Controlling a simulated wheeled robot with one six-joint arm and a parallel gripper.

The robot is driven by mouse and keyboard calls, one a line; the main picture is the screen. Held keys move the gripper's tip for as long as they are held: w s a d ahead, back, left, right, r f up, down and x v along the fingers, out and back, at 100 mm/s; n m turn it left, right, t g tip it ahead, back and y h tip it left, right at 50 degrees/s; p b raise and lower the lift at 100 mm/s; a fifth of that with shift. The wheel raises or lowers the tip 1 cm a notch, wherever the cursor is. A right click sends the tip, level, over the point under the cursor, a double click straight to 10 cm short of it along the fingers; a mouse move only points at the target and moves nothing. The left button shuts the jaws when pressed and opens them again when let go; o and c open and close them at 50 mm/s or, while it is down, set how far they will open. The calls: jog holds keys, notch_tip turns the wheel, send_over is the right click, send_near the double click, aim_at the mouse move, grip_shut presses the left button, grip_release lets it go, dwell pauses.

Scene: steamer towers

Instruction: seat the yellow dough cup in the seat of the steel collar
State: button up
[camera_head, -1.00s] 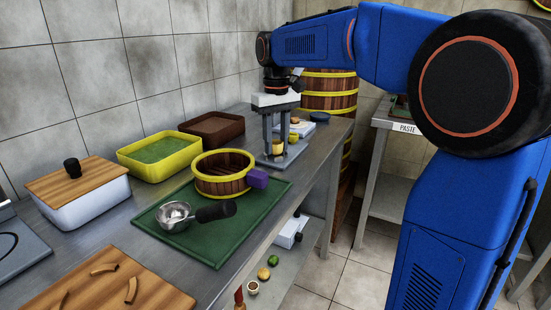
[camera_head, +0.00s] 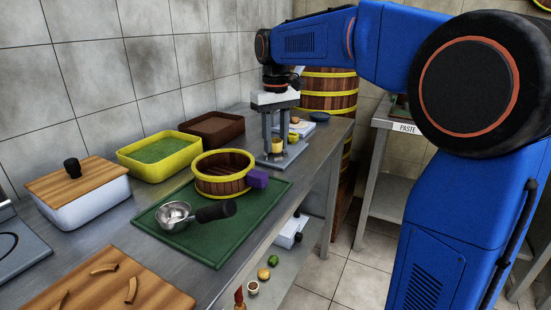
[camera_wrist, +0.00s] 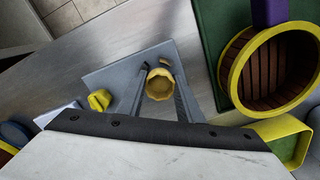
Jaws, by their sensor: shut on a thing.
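The yellow dough cup (camera_head: 277,146) is between the two fingers of my gripper (camera_head: 278,150), which is shut on it. The cup is over a grey metal base plate (camera_wrist: 103,80), which also shows in the head view (camera_head: 292,158). The steel collar and its seat cannot be made out; the cup and fingers cover that part of the plate. I cannot tell whether the cup touches anything below.
A yellow knob-like piece (camera_wrist: 99,100) is at the plate's side. A wooden steamer ring (camera_head: 222,175) with yellow bands and a purple block stands close by on a green mat (camera_head: 205,248). Yellow (camera_head: 130,160) and brown (camera_head: 190,135) trays stand by the wall.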

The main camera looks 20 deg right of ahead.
jog(key=shift+f, duration=0.45)
dwell(0.8)
jog(key=shift+r, duration=0.1)
jog(key=shift+r, duration=2.4)
jog(key=shift+s, duration=0.15)
